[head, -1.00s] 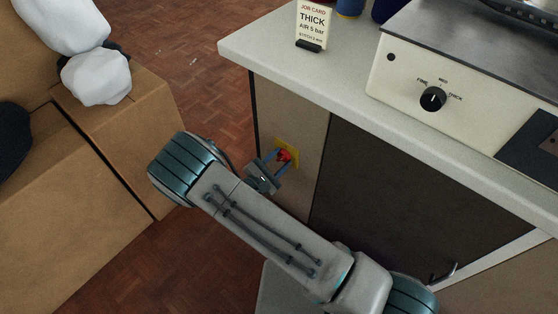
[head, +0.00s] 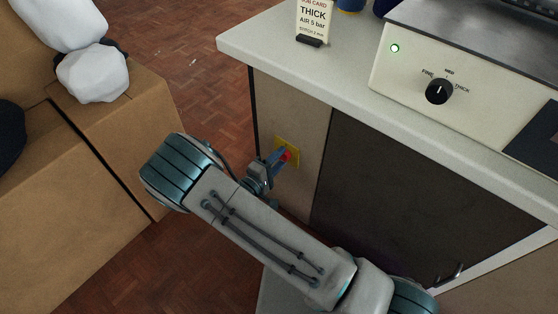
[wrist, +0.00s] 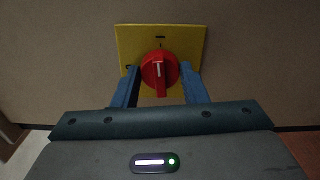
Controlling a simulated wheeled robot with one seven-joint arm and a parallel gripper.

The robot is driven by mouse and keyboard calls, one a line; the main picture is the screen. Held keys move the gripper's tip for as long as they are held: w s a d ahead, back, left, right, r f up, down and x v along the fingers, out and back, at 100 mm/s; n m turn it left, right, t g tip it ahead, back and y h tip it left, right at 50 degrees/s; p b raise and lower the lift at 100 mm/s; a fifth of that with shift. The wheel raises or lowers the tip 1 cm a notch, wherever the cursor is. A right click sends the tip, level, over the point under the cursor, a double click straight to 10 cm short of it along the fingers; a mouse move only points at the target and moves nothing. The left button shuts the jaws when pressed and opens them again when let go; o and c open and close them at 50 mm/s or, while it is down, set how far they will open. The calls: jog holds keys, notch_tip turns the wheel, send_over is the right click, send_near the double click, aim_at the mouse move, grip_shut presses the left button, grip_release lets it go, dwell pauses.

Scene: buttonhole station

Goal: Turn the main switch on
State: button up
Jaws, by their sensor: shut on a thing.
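The main switch is a red rotary knob (head: 286,156) on a yellow plate (head: 293,146), set on the cabinet's side panel. In the wrist view the red knob (wrist: 160,72) has its white line upright, in line with a dark mark at the top of the yellow plate (wrist: 190,38). My gripper (head: 279,158) is at the knob, and its blue fingers (wrist: 160,80) are shut on it from both sides. In the head view the fingers partly hide the knob. A small lamp (head: 395,48) on the machine front glows green.
The machine front has a black dial (head: 439,91) marked FINE, MED and THICK. A job card (head: 313,18) reading THICK, AIR 5 bar stands on the worktop (head: 290,70). A cardboard box (head: 140,110) is at left. Open floor lies between it and the cabinet.

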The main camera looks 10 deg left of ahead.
jog(key=shift+a+m, duration=0.1)
jog(key=shift+m, duration=0.5)
jog(key=o, duration=1)
jog(key=p+v, duration=0.3)
jog(key=v, duration=1)
jog(key=shift+s+a, duration=0.2)
jog(key=shift+s, duration=0.15)
